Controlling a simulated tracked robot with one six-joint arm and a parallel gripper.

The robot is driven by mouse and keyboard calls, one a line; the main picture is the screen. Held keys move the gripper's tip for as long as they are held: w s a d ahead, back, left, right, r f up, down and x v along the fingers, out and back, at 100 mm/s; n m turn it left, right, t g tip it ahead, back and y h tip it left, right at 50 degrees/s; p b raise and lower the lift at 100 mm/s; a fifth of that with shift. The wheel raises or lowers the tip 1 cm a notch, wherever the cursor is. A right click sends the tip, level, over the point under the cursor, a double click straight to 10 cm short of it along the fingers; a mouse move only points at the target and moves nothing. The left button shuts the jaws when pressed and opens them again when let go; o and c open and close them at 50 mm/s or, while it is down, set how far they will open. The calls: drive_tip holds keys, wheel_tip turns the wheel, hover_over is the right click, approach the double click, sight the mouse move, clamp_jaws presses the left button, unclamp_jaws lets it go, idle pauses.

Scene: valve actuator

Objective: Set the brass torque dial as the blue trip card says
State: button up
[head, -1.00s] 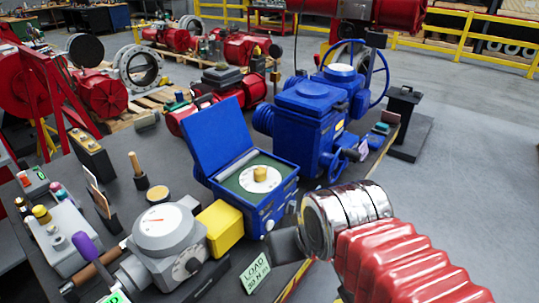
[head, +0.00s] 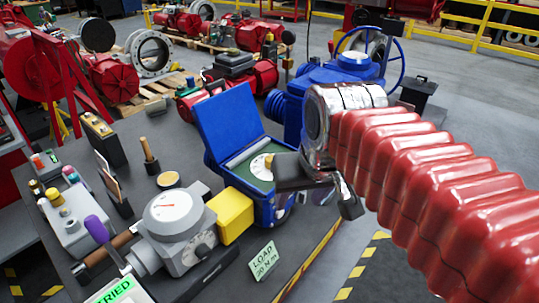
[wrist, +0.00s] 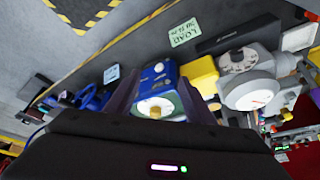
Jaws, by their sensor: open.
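The brass torque dial (head: 268,162) is a brass knob on a white disc inside an open blue box (head: 225,125). In the head view my gripper (head: 305,175) covers part of it. In the wrist view the brass knob (wrist: 155,112) shows between the two fingers of my gripper (wrist: 156,95), which are apart and hold nothing. I cannot tell how far above the knob they are. A pale blue card (wrist: 111,73) lies left of the box in the wrist view; its writing is too small to read.
A yellow block (head: 235,213) and a grey gauge unit (head: 170,215) stand left of the box. A green LOAD card (head: 264,260) lies in front, near the table's striped edge. A blue actuator with a handwheel (head: 390,62) stands behind my arm.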

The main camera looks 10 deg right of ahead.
drive_tip(key=w+r+m+g, duration=0.1)
drive_tip(key=w+r, duration=0.3)
drive_tip(key=w, duration=0.6)
drive_tip(key=w+r+m+g, duration=0.1)
drive_tip(key=w+r+g, duration=0.2)
drive_tip(key=w, duration=0.8)
drive_tip(key=shift+w+r+m, duration=0.15)
drive_tip(key=shift+r+m, duration=0.25)
drive_tip(key=shift+r, duration=0.15)
wheel_tip(320, 180, down, 14)
drive_tip(key=shift+r, duration=0.1)
drive_tip(key=shift+c, duration=0.3)
